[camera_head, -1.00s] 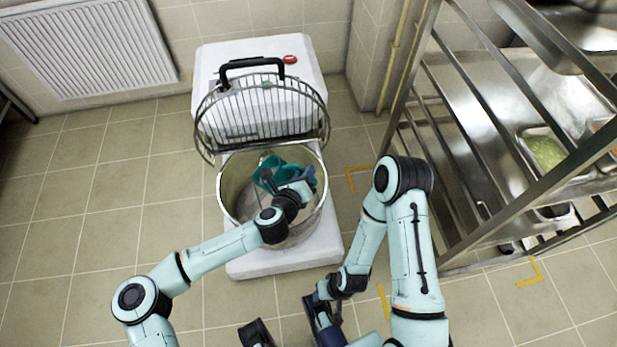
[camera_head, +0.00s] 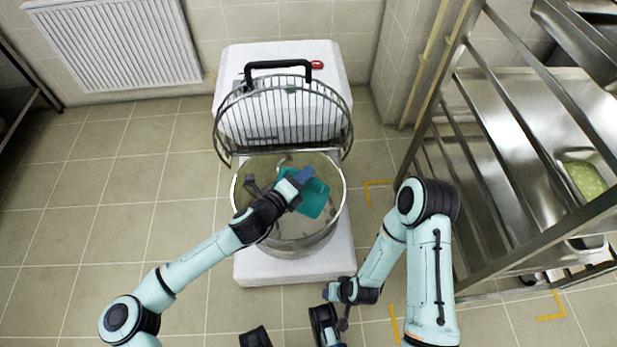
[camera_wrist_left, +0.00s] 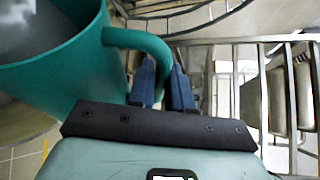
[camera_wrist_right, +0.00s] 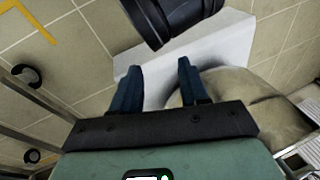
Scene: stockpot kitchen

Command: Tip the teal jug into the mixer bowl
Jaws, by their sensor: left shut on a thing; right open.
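The teal jug (camera_head: 316,199) is over the mixer bowl (camera_head: 290,246), within its rim in the head view. Its side shows there, and it looks tilted. My left gripper (camera_head: 304,177) is shut on the jug's handle (camera_wrist_left: 140,40). In the left wrist view, the jug (camera_wrist_left: 75,80) fills the left side, and greyish-white content (camera_wrist_left: 35,28) shows through its mouth. I cannot tell whether anything is pouring out. My right gripper (camera_wrist_right: 158,72) is open and empty, low in front of the mixer.
The bowl's wire guard (camera_head: 283,110) is raised behind the bowl, against the white mixer body (camera_head: 330,62) with its black handle. A metal rack (camera_head: 500,180) with trays stands close on the right. Tiled floor on the left is clear.

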